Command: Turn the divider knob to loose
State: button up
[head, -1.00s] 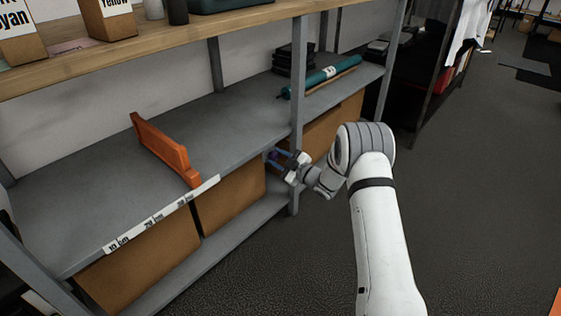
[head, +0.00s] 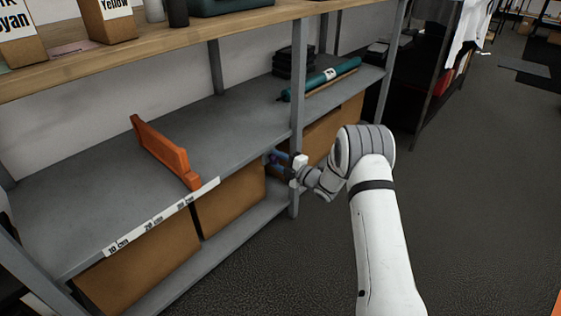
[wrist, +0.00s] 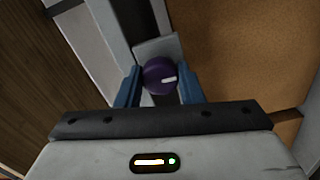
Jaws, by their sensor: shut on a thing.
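The divider knob (wrist: 160,76) is a round purple knob with a white mark, seen in the wrist view against a grey bracket under the shelf edge. The white mark points to the right in that view. My gripper (wrist: 160,88) has its two blue fingers on either side of the knob and is shut on it. In the head view my gripper (head: 272,158) is at the shelf's front edge beside the upright post, and the knob is too small to make out there. The orange divider (head: 165,153) stands upright on the grey shelf (head: 90,190), left of my gripper.
A scale strip (head: 165,215) with centimetre marks runs along the shelf's front edge. A grey post (head: 297,90) stands close to my gripper. Cardboard boxes (head: 232,198) fill the lower shelf. A teal roll (head: 325,78) lies farther back.

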jog(key=shift+s+a, duration=0.1)
jog(key=shift+a, duration=0.15)
jog(key=o, duration=0.7)
jog(key=shift+c, duration=0.2)
jog(key=o, duration=0.3)
jog(key=shift+d, duration=0.1)
jog(key=shift+o, duration=0.2)
jog(key=shift+d, duration=0.1)
jog(key=shift+s+d, duration=0.1)
jog(key=shift+d, duration=0.1)
jog(key=p+v, duration=0.3)
jog(key=v, duration=0.4)
jog(key=shift+s, duration=0.1)
